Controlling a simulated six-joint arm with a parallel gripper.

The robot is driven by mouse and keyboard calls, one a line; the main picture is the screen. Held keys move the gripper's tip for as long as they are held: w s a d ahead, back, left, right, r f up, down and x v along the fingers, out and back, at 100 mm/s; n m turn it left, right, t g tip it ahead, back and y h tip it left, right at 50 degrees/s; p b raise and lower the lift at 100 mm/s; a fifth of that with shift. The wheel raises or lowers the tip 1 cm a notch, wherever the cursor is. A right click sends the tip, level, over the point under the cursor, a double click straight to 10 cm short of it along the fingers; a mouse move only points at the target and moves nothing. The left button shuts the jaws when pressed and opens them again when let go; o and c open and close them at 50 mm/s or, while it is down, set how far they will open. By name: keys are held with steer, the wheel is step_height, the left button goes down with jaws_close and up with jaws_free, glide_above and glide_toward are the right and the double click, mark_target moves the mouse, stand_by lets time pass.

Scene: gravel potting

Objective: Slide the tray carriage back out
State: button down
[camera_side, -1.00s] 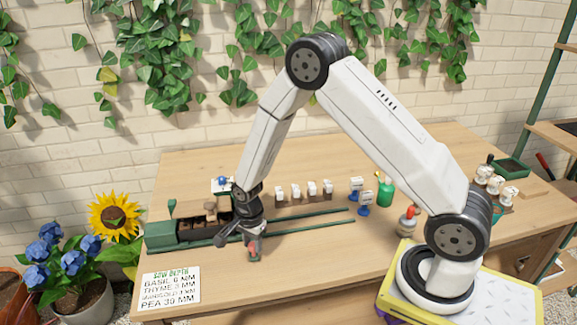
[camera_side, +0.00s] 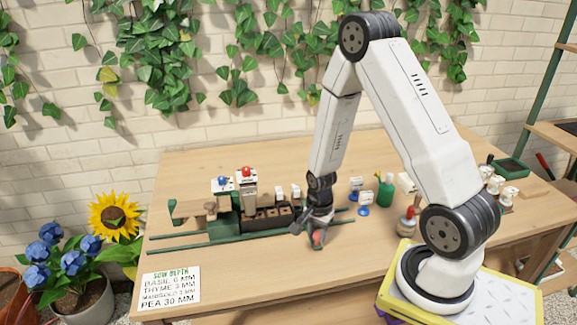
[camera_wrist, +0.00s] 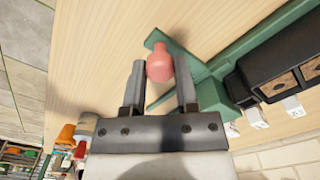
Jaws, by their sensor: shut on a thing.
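The green tray carriage (camera_side: 225,229) sits on two green rails (camera_side: 180,246) on the bench, carrying a dark seed tray (camera_side: 266,228) with brown cells. In the wrist view, the carriage (camera_wrist: 213,66) runs as a green bar beside the dark tray (camera_wrist: 277,50). A red knob (camera_wrist: 160,64) stands at the carriage's end. My gripper (camera_side: 318,240) is at the right end of the carriage. Its two fingers are on either side of the knob and shut on it. In the side view, the fingers partly hide the knob.
A sow depth card (camera_side: 170,288) lies at front left.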

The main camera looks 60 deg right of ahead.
steer(key=s+d, duration=0.7)
stand_by(0.3)
steer(key=shift+c, duration=1.8)
jaws_free()
steer(key=shift+r, duration=0.15)
step_height(320, 180, up, 8)
steer(key=shift+f, duration=0.25)
steer(key=w+a+r+n+t, duration=0.1)
steer(key=w+a+r+n, duration=0.2)
steer(key=a+n, duration=0.6)
steer(key=w+a+r+n+t, duration=0.1)
steer(key=w+a+r+n, duration=0.2)
steer(key=a+n, duration=0.6)
step_height(320, 180, up, 2)
steer(key=a, duration=0.2)
steer(key=shift+a+r+t, duration=0.15)
steer(key=shift+a+t, duration=0.15)
